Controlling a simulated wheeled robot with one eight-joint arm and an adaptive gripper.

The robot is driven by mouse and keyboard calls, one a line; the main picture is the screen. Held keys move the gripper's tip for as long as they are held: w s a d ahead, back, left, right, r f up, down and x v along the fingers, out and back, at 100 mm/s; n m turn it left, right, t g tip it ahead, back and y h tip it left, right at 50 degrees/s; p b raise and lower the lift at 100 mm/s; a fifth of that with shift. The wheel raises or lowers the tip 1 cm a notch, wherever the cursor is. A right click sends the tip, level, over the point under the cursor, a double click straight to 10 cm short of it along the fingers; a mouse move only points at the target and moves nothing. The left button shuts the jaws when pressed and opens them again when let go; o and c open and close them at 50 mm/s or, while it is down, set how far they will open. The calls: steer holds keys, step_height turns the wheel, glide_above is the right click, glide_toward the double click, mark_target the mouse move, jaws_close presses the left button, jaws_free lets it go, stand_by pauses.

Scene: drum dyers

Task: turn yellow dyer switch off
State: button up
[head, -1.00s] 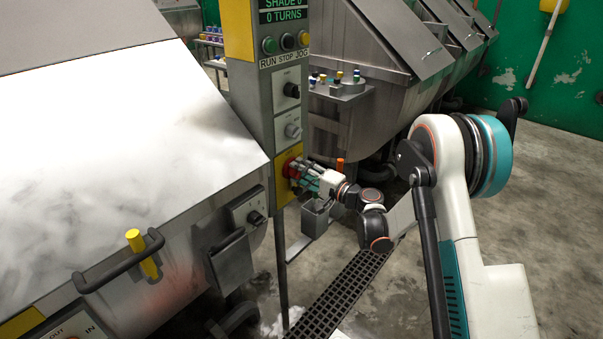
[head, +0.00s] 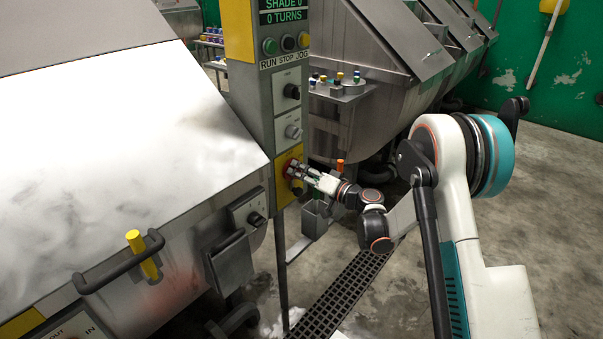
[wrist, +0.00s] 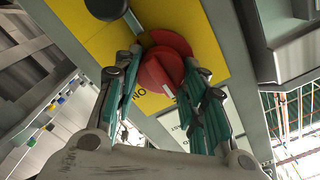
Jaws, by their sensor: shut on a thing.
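The switch is a red rotary knob (wrist: 163,70) on a yellow plate (wrist: 205,25) near the foot of the grey control column. In the head view the yellow plate (head: 283,190) is seen side-on, with the red knob (head: 291,169) partly hidden by my gripper (head: 296,172). In the wrist view my gripper (wrist: 165,62) has one finger on each side of the knob and is shut on it. A pale mark shows on the knob's face. Part of the lettering on the plate is hidden by the fingers and knob.
The column (head: 262,110) carries RUN, STOP and JOG buttons and two smaller knobs above the switch. A large metal drum housing (head: 110,130) stands to the left. A small grey box (head: 315,220) is just below my wrist. Open floor with a grating (head: 345,295) lies in front.

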steer(key=shift+f, duration=0.1)
stand_by(0.4)
steer(key=o, duration=1.1)
steer(key=shift+s+d, duration=0.1)
steer(key=v, duration=1.1)
steer(key=shift+s+d, duration=0.3)
